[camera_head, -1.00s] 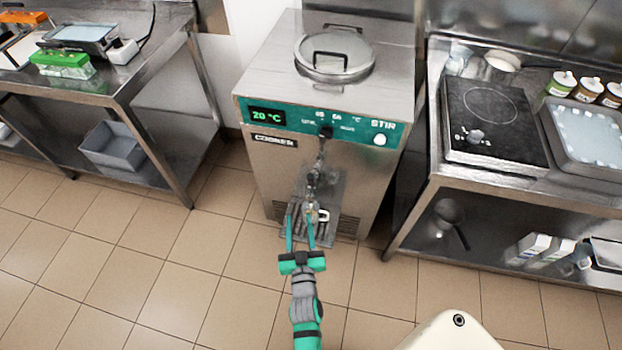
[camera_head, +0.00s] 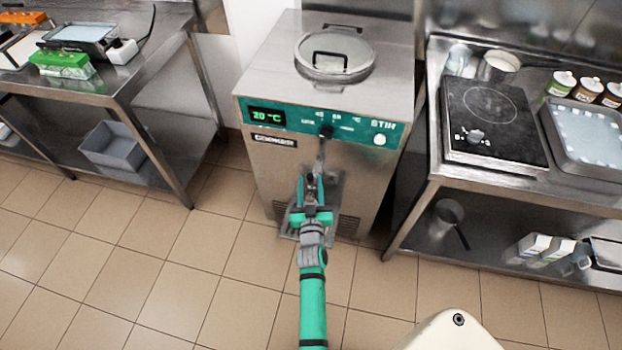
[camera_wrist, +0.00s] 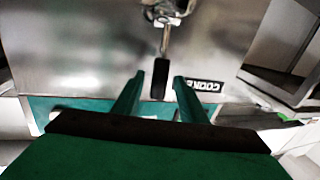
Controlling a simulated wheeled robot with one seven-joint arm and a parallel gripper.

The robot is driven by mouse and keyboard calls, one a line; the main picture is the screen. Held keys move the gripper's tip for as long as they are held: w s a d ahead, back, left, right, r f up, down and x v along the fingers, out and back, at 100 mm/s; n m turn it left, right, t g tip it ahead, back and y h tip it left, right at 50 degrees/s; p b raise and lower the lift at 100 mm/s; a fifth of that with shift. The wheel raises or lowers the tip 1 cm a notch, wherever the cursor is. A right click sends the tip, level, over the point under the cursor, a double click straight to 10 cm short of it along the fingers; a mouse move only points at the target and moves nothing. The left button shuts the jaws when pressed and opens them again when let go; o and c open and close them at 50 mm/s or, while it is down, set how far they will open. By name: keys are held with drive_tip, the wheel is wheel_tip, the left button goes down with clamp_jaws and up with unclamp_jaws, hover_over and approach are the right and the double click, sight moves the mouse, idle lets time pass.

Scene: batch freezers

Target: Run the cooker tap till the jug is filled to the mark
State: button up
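The steel cooker (camera_head: 265,170) stands in the middle of the head view, its green panel reading 20 °C. Its tap (camera_head: 320,158) is on the front, partly hidden by my gripper (camera_head: 312,182). In the wrist view the tap (camera_wrist: 166,38) comes in from the top, with a black lever (camera_wrist: 158,84) pointing down the picture. My gripper (camera_wrist: 159,80) is open, with one finger on each side of the lever and gaps visible on both sides. A drip tray (camera_head: 334,190) juts out under the tap. The jug is hidden behind my gripper and arm.
A steel bench with a hob (camera_head: 493,125) and a white-lined tray (camera_head: 588,135) stands at right. Another bench with a green box (camera_head: 62,62) and a grey bin (camera_head: 112,146) below is at left. The tiled floor before the cooker is clear.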

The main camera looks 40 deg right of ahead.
drive_tip(key=shift+x, duration=0.95)
clamp_jaws()
